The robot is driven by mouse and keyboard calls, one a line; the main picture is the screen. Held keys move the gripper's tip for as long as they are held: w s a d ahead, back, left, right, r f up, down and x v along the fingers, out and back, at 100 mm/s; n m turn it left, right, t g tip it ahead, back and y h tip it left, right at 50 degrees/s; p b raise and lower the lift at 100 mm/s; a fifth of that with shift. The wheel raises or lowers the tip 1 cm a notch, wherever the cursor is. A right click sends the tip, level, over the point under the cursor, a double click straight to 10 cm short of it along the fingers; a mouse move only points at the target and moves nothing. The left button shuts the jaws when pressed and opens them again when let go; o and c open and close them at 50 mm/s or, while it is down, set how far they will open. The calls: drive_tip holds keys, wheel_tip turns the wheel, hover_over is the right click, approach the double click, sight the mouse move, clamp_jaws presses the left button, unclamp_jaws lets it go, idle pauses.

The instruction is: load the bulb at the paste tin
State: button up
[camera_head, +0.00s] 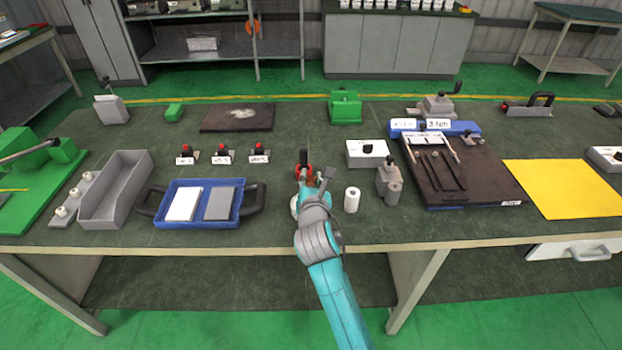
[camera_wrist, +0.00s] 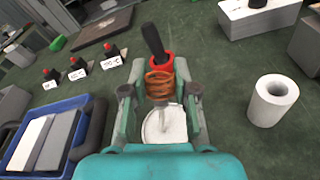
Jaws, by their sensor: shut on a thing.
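My gripper (camera_head: 307,183) is over the front middle of the bench. In the wrist view, its two fingers (camera_wrist: 161,97) are shut on the bulb (camera_wrist: 159,80), a piece with a black end, a red collar, a copper-coloured coil and a thin pale stem. The stem points down over the round paste tin (camera_wrist: 165,128), which shows a white top. I cannot tell whether the stem's tip touches the white surface. In the head view the tin (camera_head: 294,207) is mostly hidden behind my gripper.
A white roll (camera_head: 352,199) stands close right of my gripper, with a grey block (camera_head: 389,184) beyond it. A blue tray (camera_head: 246,190) with two pads lies to the left. Red-topped pieces with labels (camera_head: 222,155) stand behind left. A dark board (camera_head: 482,187) lies right.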

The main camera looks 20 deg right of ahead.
drive_tip(key=shift+r, duration=3.5)
